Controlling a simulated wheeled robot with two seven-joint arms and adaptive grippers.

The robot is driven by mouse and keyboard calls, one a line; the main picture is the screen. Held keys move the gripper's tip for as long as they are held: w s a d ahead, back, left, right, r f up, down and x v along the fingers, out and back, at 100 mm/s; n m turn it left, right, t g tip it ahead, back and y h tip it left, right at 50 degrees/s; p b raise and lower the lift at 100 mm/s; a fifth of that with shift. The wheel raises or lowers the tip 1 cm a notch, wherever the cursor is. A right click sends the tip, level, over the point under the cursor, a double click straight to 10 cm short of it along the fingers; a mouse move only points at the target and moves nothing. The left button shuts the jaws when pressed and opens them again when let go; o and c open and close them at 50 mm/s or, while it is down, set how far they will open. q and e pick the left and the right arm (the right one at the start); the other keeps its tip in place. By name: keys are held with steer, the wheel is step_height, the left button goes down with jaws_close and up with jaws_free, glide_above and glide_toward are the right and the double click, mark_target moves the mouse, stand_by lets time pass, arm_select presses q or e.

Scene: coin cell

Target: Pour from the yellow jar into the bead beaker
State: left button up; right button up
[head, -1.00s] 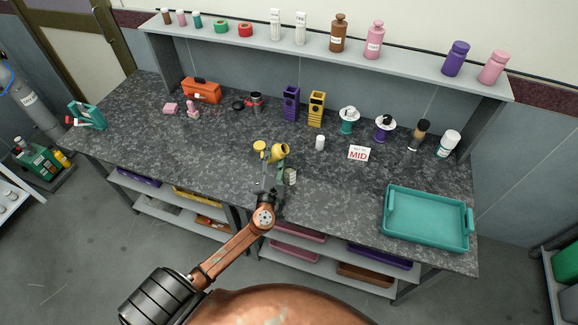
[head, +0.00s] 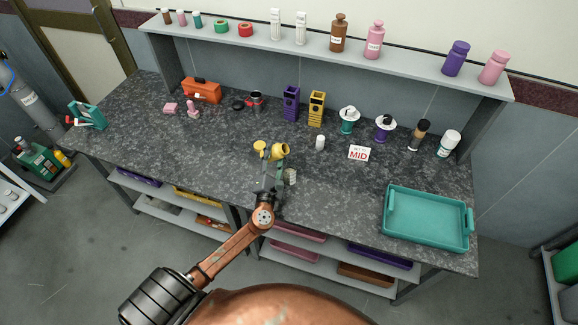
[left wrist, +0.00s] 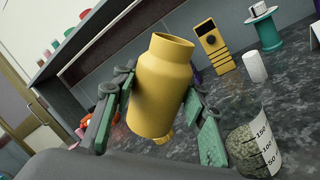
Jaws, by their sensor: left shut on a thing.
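The yellow jar (head: 279,151) is held above the worktop, and its open mouth shows in the left wrist view (left wrist: 163,85). My left gripper (head: 274,160) is shut on the jar's sides, with one finger on each side. A yellow lid (head: 259,146) lies beside the jar, and part of it shows below the jar in the left wrist view. The clear bead beaker (head: 290,177) stands upright on the worktop just right of my left gripper. In the left wrist view the beaker (left wrist: 256,148) has volume marks and small pale beads inside. My right gripper is out of view.
A white card reading MID (head: 359,153) and a small white cylinder (head: 320,143) stand right of the jar. Purple (head: 291,104) and yellow (head: 316,108) devices stand behind. A teal tray (head: 427,246) lies at right.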

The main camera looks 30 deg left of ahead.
arm_select(q)
steer(key=shift+a+r+m, duration=0.1)
steer(key=shift+r+m, duration=0.15)
steer(key=shift+m, duration=0.35)
stand_by(0.9)
steer(key=shift+f+m+t+h+b, duration=0.15)
steer(key=shift+f+m+b, duration=0.15)
steer(key=shift+m, duration=0.4)
steer(key=shift+f+m+t+h+b, duration=0.2)
steer(key=shift+m+b, duration=0.15)
steer(key=shift+m, duration=0.35)
steer(key=shift+f+m+t+h+b, duration=0.2)
steer(key=shift+m+b, duration=0.1)
steer(key=shift+m, duration=0.4)
stand_by(2.9)
steer(key=shift+r+m+p, duration=0.3)
steer(key=shift+m+p, duration=0.3)
steer(key=shift+p, duration=0.1)
stand_by(0.8)
